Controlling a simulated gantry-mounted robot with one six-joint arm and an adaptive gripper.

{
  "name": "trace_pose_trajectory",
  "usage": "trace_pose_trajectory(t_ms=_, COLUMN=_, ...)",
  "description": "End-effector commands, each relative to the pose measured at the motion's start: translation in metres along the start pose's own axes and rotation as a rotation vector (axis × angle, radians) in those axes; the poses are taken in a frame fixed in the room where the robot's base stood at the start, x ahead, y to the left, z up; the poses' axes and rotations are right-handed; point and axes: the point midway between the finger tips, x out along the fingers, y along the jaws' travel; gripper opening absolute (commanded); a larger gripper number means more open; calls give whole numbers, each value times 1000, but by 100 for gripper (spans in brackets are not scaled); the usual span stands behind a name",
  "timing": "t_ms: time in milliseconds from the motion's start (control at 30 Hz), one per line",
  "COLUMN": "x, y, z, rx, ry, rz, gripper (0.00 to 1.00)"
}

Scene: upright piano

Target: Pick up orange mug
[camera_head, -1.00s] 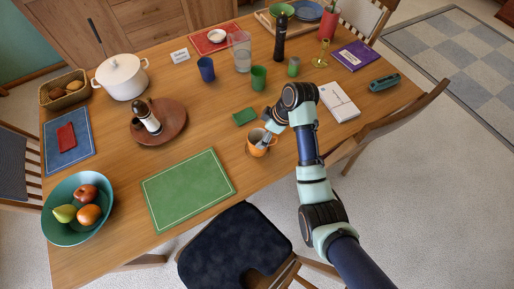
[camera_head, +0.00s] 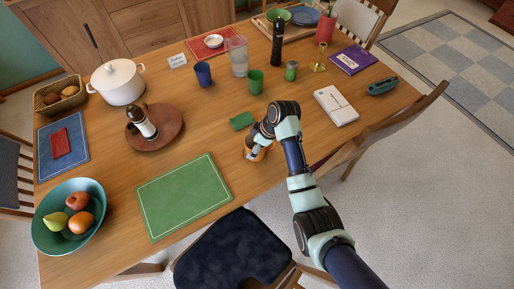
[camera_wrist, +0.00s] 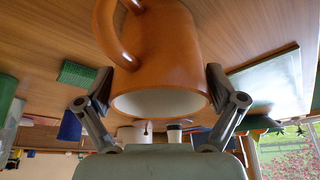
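The orange mug (camera_head: 250,156) stands on the table near its front edge, partly hidden by my gripper (camera_head: 256,146) in the head view. In the wrist view the orange mug (camera_wrist: 165,45) fills the top middle, its pale inside showing at the rim and its handle at the left. My gripper (camera_wrist: 160,82) is open, with one finger at each side of the mug near its rim. The fingertips are very close to the mug wall; I cannot tell whether they touch it.
A green folded cloth (camera_head: 241,121) lies just behind the mug. A green placemat (camera_head: 184,196) lies to the left, and a green cup (camera_head: 256,82) stands farther back. A white box (camera_head: 336,105) is to the right. A chair (camera_head: 228,250) stands at the front edge.

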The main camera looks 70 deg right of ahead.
Motion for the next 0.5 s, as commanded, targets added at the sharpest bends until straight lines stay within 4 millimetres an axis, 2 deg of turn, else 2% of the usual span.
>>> trace_pose_trajectory(t_ms=33, x=0, y=0, z=0, rx=0, ry=0, rz=0, gripper=78)
trace_pose_trajectory(t_ms=333, x=0, y=0, z=0, rx=0, ry=0, rz=0, gripper=29)
trace_pose_trajectory(t_ms=500, x=-1, y=0, z=0, rx=0, ry=1, rz=0, gripper=29)
